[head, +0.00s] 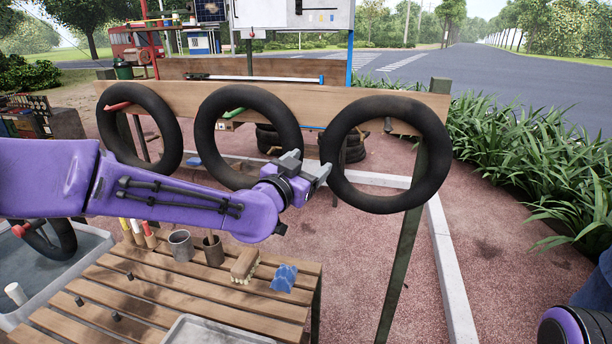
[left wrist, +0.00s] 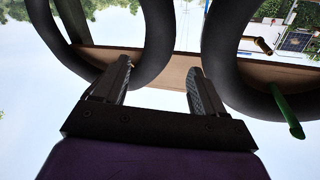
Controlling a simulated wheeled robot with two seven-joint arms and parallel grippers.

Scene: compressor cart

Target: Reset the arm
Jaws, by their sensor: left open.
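My left arm (head: 170,195) reaches in from the left, purple, stretched across the view above the slatted table. Its gripper (head: 318,170) is open, with nothing seen between its fingers, close to the left edge of the right-hand black tube (head: 432,160). In the left wrist view the two fingers (left wrist: 160,80) stand apart, with the wooden board (left wrist: 165,70) and black tubes beyond them. Whether a finger touches a tube cannot be told. My right gripper is not in view; a purple part of mine shows at the lower right.
Two more black tubes hang left of it, the middle one (head: 203,130) by a green peg (left wrist: 287,112) and the left one (head: 171,115) by a red peg (head: 117,106). The slatted table (head: 190,300) holds cups, a brush (head: 244,264) and a blue item (head: 284,278). Plants stand right.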

